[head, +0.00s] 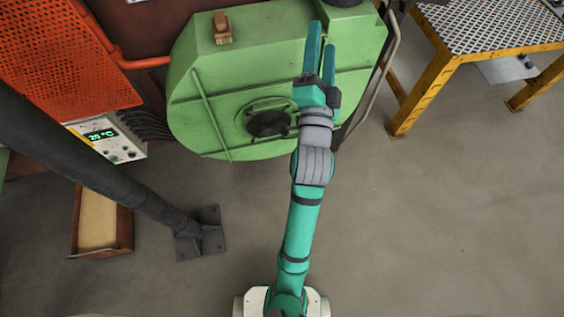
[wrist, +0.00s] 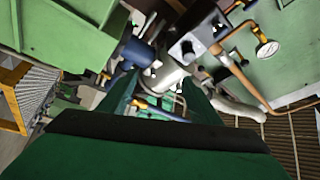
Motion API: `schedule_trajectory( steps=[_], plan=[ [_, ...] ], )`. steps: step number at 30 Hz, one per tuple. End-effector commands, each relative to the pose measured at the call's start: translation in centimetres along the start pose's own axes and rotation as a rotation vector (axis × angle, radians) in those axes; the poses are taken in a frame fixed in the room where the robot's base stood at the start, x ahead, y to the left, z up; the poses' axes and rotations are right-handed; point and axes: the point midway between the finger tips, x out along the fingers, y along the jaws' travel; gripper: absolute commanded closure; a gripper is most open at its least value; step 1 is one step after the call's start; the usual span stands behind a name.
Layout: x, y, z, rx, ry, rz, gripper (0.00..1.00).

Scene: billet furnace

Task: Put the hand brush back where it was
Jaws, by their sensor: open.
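A small brown object (head: 222,28), which may be the hand brush, sits on the top of the green furnace housing (head: 205,95) at its left end. It is too small to tell for sure. My gripper (head: 321,42) is open and empty, reaching over the right part of the housing, well to the right of the brown object. In the wrist view my gripper (wrist: 160,88) shows its two teal fingers apart, with pipes and fittings beyond them. I see no brush in the wrist view.
A yellow-framed table (head: 440,75) with a perforated top stands at the right. An orange mesh guard (head: 60,55), a control box (head: 108,138), a dark post (head: 110,170) and a sand-filled wooden box (head: 128,225) are on the left. The floor at right is clear.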

Motion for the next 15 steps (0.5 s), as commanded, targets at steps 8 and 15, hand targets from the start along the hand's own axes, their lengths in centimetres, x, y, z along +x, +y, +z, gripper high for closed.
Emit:
schedule_trajectory(
  steps=[8, 15],
  plan=[
    [-5.9, 5.1, 2.2, -0.393, -0.092, -0.003, 0.42],
    [-13.0, 9.9, 4.4, -0.654, -0.195, 0.01, 0.42]
  ],
)
